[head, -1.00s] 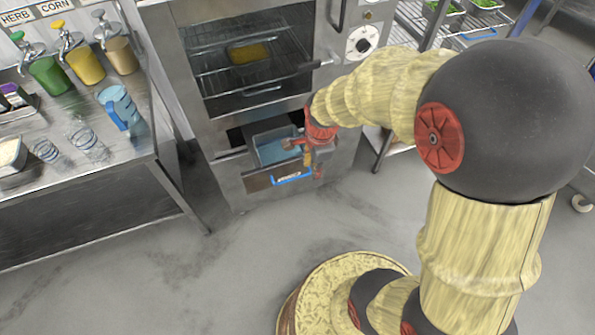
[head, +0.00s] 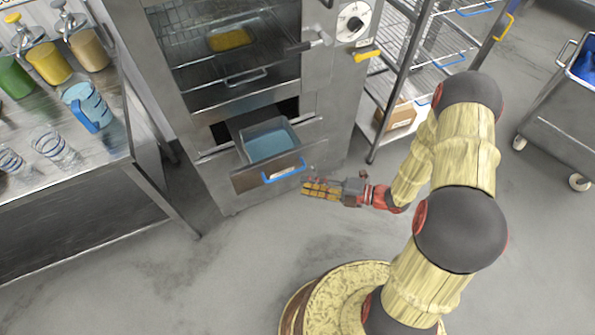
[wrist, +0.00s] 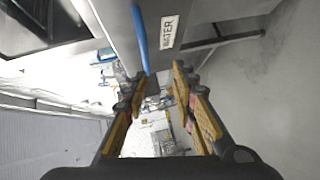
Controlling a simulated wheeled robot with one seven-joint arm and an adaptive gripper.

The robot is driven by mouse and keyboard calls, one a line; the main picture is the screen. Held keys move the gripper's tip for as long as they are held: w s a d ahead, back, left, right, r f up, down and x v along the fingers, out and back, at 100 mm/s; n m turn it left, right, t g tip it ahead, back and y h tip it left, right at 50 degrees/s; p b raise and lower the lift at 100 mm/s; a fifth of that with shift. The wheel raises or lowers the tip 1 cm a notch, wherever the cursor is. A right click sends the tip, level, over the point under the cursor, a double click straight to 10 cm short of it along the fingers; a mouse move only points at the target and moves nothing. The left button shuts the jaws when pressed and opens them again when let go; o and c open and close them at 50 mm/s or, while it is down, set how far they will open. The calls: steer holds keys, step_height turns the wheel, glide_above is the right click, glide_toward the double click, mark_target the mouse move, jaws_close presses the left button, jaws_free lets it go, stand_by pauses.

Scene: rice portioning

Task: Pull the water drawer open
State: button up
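The water drawer (head: 248,181) stands pulled out from the lower part of the steel cabinet. A tray of blue water (head: 270,144) sits inside it. Its blue bar handle (head: 284,172) is on the drawer front. In the wrist view the blue handle (wrist: 139,28) and the white WATER label (wrist: 170,32) show close to my fingers. My gripper (head: 307,188) is just right of the handle and apart from it. Its yellow-padded fingers are spread with nothing between them, as the wrist view of my gripper (wrist: 157,92) shows.
Above the drawer is an oven compartment with a rack (head: 245,72) and a yellow tray (head: 231,39). A steel table (head: 105,160) with jugs and bottles stands at the left. A wire shelf (head: 420,60) and a cart (head: 556,130) stand at the right. The floor in front is clear.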

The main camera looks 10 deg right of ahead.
mark_target(288, 174)
steer(key=shift+m+t, duration=0.3)
steer(key=shift+w+a+r+b, duration=0.1)
steer(key=shift+w+a+b, duration=0.3)
steer(key=shift+w+a, duration=0.6)
steer(key=shift+w+a+r+b, duration=0.1)
steer(key=shift+w+a+b, duration=0.25)
steer(key=shift+w+a, duration=0.6)
steer(key=shift+w+a+r+b, duration=0.1)
steer(key=shift+w+a+b, duration=0.4)
steer(key=shift+a, duration=0.85)
steer(key=shift+c, duration=0.2)
jaws_close()
